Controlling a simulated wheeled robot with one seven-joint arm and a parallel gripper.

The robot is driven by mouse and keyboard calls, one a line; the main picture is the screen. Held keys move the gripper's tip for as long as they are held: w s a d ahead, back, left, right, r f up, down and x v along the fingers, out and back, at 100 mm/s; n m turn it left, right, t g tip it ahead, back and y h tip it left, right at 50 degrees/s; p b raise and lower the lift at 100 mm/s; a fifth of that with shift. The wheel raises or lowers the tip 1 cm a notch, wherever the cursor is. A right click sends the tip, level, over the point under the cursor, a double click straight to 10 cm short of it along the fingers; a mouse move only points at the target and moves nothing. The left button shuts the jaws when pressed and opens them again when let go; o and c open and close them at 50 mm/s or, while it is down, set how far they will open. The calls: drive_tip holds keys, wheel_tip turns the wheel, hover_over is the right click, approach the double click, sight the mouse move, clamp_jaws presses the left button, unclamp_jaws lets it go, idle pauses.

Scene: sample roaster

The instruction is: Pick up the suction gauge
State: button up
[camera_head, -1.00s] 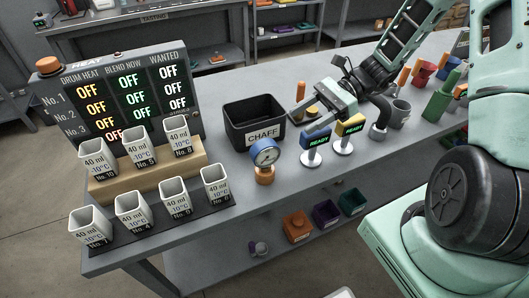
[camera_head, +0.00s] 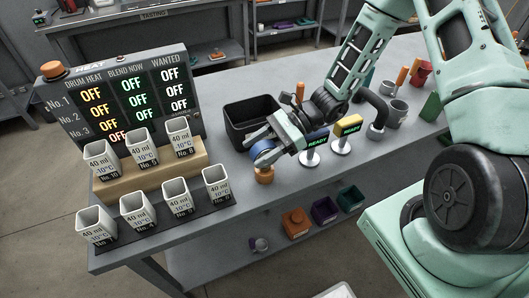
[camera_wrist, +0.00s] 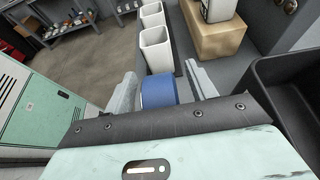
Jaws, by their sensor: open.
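The suction gauge (camera_head: 264,174) has a blue round body on an orange base and stands near the front edge of the grey bench. In the head view my gripper hides most of its dial. My gripper (camera_head: 258,143) is open, with its fingers at the level of the gauge's blue body. In the wrist view the blue gauge body (camera_wrist: 158,92) lies between the two open fingers (camera_wrist: 160,85), with a gap visible on the right. I cannot tell whether the left finger touches it.
A black chaff bin (camera_head: 240,117) stands just behind the gripper. White sample cups (camera_head: 138,208) stand on a dark mat (camera_head: 190,215) to the left. The bench's front edge is near the gauge.

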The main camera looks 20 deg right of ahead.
drive_tip(key=shift+a, duration=0.1)
drive_tip(key=c, duration=1.2)
drive_tip(key=shift+o, duration=0.2)
